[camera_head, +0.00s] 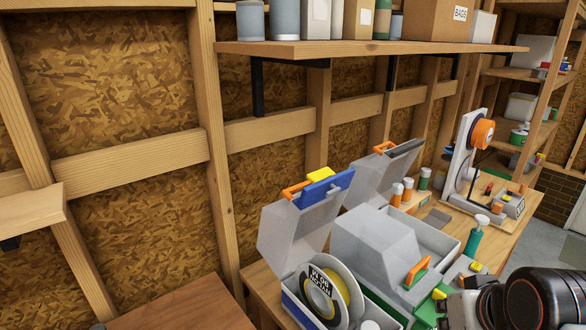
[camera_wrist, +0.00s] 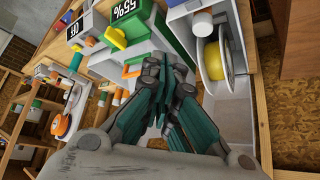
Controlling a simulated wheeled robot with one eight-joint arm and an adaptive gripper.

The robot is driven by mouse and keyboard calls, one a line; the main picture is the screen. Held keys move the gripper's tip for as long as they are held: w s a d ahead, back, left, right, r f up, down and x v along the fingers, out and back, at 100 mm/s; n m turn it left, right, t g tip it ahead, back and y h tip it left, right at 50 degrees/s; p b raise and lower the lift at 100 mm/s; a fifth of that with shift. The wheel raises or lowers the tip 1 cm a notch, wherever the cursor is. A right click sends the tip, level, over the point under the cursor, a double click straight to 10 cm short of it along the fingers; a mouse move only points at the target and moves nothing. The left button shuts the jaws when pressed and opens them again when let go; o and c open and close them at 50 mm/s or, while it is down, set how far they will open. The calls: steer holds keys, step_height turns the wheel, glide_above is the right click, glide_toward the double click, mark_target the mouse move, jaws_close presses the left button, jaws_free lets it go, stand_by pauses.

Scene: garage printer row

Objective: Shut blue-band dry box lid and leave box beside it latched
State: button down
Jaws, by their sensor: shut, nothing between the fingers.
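The blue-band dry box (camera_head: 298,312) stands at the bench front with its clear lid (camera_head: 295,230) tilted up and back. The lid's blue band (camera_head: 326,186) carries an orange latch and a yellow piece. A spool with a yellow core (camera_head: 325,290) sits inside; it also shows in the wrist view (camera_wrist: 212,58). Beside it on the right is a box with its lid (camera_head: 375,245) down and an orange-and-green latch (camera_head: 417,271) at its front; whether it is fastened I cannot tell. My gripper (camera_wrist: 162,85) is shut and empty, in front of the boxes.
Another grey-banded lid (camera_head: 385,172) stands open behind. A printer with an orange spool (camera_head: 482,134) and a teal bottle (camera_head: 473,244) are farther right. A loaded shelf (camera_head: 370,48) hangs above. A green unit reading 55% (camera_wrist: 130,12) is close to my gripper in the wrist view.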

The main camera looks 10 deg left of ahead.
steer(key=w+a+r+n+g+y+p, duration=0.1)
steer(key=w+a+r+n+p, duration=0.1)
steer(key=w+a+r+p, duration=0.5)
steer(key=w+a+r+n+y+p, duration=0.1)
steer(key=w+a+r+n+p, duration=0.3)
steer(key=w, duration=0.5)
steer(key=w+a+r+n+g+y+p, duration=0.1)
steer(key=w+a+r+p, duration=0.4)
steer(key=w+r, duration=0.3)
steer(key=w+a+f+n+y+p, duration=0.15)
steer(key=a+p, duration=0.35)
steer(key=a, duration=0.6)
steer(key=shift+y, duration=0.25)
steer(key=x, duration=0.9)
steer(key=shift+s+f+p, duration=0.25)
steer(key=shift+f+p, duration=0.05)
steer(key=shift+f, duration=0.3)
steer(key=shift+d, duration=0.1)
